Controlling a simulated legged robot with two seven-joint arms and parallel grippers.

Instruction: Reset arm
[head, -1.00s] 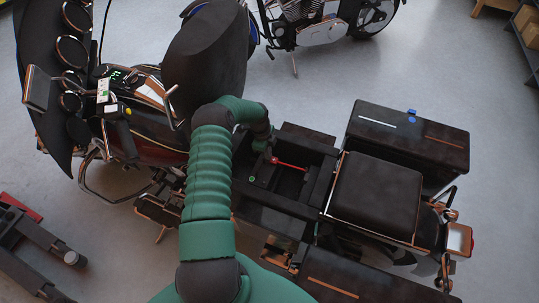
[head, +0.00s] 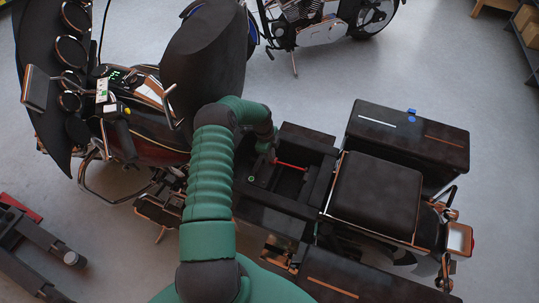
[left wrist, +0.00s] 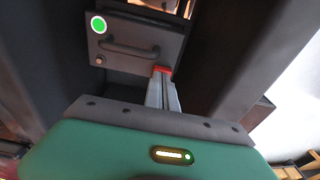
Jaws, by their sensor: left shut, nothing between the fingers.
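My left arm is green and comes up from the bottom of the head view. It bends over the open bay in the middle of the motorcycle (head: 205,60). My left gripper (head: 272,157) points down at the left end of a thin red bar (head: 291,166) in that bay. In the left wrist view the two grey fingers (left wrist: 163,92) are shut together with nothing between them. Beyond is a dark panel with a handle (left wrist: 128,49) and a green round mark (left wrist: 98,25). My right gripper is not in view.
A black seat (head: 377,195) and a dark side case (head: 410,133) lie right of the bay. Dark walls flank the fingers closely in the wrist view. Another motorcycle (head: 320,25) stands behind. A lift frame (head: 35,250) lies lower left.

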